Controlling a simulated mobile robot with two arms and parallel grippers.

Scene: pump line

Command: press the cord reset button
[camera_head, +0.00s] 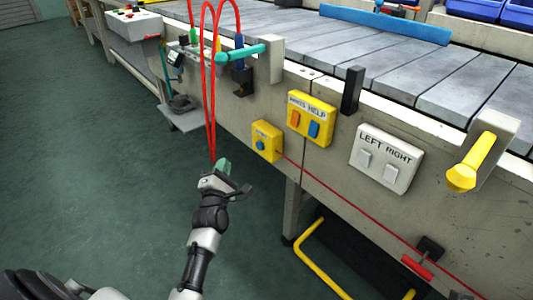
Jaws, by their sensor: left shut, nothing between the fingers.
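A small yellow box (274,154) with a short label, too small to read surely, is on the front of the conveyor frame. It carries a round blue button (260,146), and a red cord (345,207) runs from its right side down along the frame. My left gripper (224,168) is shut and empty, below and left of this box. It appears apart from the button. My right gripper is not in view.
Red hoses (211,80) hang just above my gripper. A yellow handle (471,163) sticks out far right. The green floor (90,170) is clear at left.

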